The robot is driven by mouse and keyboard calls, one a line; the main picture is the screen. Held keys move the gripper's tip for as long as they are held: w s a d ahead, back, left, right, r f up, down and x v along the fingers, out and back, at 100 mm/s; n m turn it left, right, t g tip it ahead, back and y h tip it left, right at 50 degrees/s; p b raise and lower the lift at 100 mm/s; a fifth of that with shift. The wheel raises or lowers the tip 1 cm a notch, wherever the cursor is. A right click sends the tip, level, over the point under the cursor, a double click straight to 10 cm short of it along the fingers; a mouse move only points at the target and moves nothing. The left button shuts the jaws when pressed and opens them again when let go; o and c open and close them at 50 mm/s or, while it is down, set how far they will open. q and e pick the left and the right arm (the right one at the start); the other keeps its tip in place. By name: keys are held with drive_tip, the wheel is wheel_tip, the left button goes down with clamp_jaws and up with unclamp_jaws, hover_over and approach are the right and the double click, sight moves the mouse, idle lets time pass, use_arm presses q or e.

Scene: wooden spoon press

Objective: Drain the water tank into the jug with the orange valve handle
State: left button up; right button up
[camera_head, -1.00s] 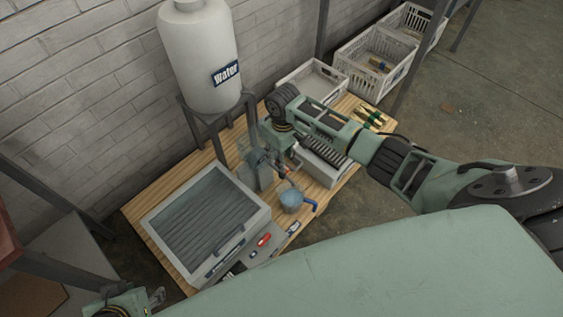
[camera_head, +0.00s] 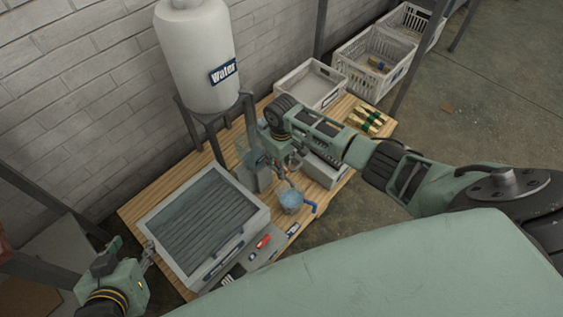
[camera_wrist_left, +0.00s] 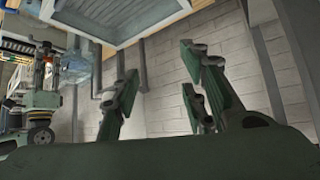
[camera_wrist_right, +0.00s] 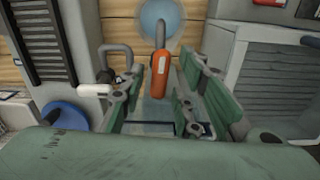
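The white water tank (camera_head: 196,50), labelled "Water", stands on a dark metal frame against the wall. A jug of bluish water (camera_head: 291,198) with a blue handle stands on the wooden board below it. The orange valve handle (camera_wrist_right: 160,74) shows in the right wrist view between the spread fingers of my right gripper (camera_wrist_right: 158,100), which appears open around it; contact is unclear. In the head view my right gripper (camera_head: 285,160) is above and behind the jug, its fingers partly hidden. My left gripper (camera_head: 146,256) is open and empty left of the grey basin; its fingers also show in the left wrist view (camera_wrist_left: 160,85).
A grey ribbed basin (camera_head: 254,218) occupies the board's front left, with a red-marked panel (camera_head: 262,242) beside it. White crates (camera_head: 312,84) stand at the back right. Wooden pieces (camera_head: 368,120) lie on the board's right end.

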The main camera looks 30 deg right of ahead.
clamp_jaws()
